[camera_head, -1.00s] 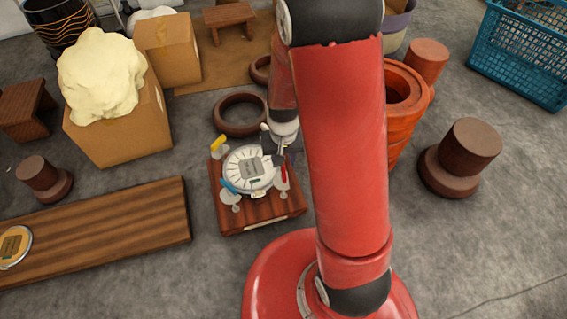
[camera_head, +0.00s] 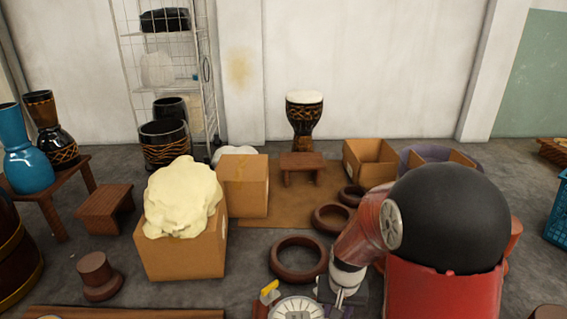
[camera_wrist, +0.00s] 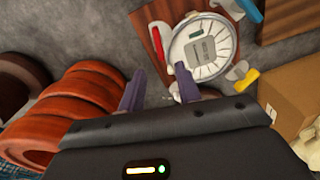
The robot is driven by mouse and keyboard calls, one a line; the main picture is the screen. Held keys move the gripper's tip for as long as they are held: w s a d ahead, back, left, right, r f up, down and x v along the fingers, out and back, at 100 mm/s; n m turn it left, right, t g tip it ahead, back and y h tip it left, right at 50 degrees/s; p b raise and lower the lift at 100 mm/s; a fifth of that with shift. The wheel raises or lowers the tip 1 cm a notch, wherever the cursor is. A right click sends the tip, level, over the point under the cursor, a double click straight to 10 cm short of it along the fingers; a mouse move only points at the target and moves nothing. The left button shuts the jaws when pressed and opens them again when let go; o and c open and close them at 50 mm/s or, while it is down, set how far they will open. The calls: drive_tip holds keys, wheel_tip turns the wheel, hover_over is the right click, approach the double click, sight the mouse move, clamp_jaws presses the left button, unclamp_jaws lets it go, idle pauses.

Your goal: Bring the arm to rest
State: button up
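My gripper (camera_wrist: 160,76) shows in the wrist view with its two dark fingers apart and nothing between them. Ahead of the fingers is a round white drum head (camera_wrist: 203,47) with a ring of metal and a grey label, on a wooden block (camera_wrist: 142,18). Clips with red, blue and yellow handles sit around its rim. In the head view the drum head (camera_head: 297,309) is cut off by the bottom edge. My red arm reaches down at right, and my gripper end is beside the drum head, its fingers hard to make out there.
Brown rings (camera_head: 298,258) lie on the floor behind the drum head. A cardboard box (camera_head: 183,250) with a cream lump stands at left. A goblet drum (camera_head: 304,118) stands by the back wall. Orange rings (camera_wrist: 72,112) are stacked left of my gripper in the wrist view.

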drive_tip(key=s+r+t+p, duration=0.1)
drive_tip(key=s+r, duration=0.4)
drive_tip(key=r, duration=0.5)
drive_tip(key=s+r+n+t+p, duration=0.1)
drive_tip(key=s+r, duration=0.4)
drive_tip(key=r, duration=0.5)
drive_tip(key=s+r+n+t+p, duration=0.1)
drive_tip(key=s+r+t+p, duration=0.2)
drive_tip(key=r, duration=0.7)
drive_tip(key=shift+s+p, duration=1)
drive_tip(key=shift+p, duration=0.1)
